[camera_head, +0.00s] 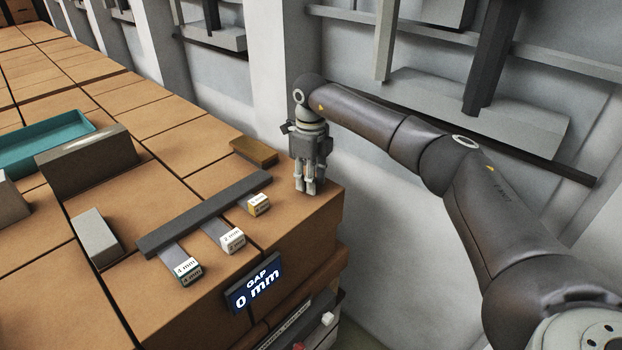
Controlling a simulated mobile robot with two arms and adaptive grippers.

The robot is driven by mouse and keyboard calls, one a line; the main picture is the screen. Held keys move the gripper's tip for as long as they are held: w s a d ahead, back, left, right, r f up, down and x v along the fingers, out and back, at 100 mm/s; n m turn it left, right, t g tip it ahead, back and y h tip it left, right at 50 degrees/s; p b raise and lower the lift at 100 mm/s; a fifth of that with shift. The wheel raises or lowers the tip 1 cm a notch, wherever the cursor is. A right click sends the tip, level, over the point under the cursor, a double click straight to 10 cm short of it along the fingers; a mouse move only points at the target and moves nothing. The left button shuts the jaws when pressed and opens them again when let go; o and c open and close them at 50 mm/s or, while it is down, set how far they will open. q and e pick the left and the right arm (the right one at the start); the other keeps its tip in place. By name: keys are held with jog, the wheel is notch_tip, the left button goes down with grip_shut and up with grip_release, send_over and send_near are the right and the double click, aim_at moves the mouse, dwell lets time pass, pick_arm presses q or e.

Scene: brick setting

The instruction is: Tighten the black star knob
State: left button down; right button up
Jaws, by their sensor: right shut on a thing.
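My right gripper (309,185) points down at the right corner of the brick-topped surface (205,150). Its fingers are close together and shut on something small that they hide. I cannot make out the black star knob anywhere; whether it is the thing between the fingers cannot be told. A blue sign (254,283) on the front face reads "GAP 0 mm". My left gripper is not in view.
A dark grey bar (205,214) lies near the gripper, with labelled tags (232,240) along its front. A brown block (254,151) lies behind it. Grey blocks (96,236) and a teal tray (40,140) stand left. Wall shelves (480,110) rise behind my right arm.

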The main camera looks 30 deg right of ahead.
jog(key=m, duration=0.4)
jog(key=shift+r+m, duration=0.15)
jog(key=shift+m, duration=0.15)
jog(key=m, duration=0.3)
jog(key=shift+a+m+b, duration=0.1)
jog(key=shift+m+b, duration=0.2)
jog(key=shift+m, duration=0.1)
jog(key=m, duration=0.4)
jog(key=shift+w, duration=0.1)
jog(key=shift+a+r+m, duration=0.1)
jog(key=shift+m, duration=2)
jog(key=shift+w, duration=0.1)
jog(key=o, duration=0.8)
jog(key=shift+c, duration=0.2)
jog(key=shift+o, duration=1.2)
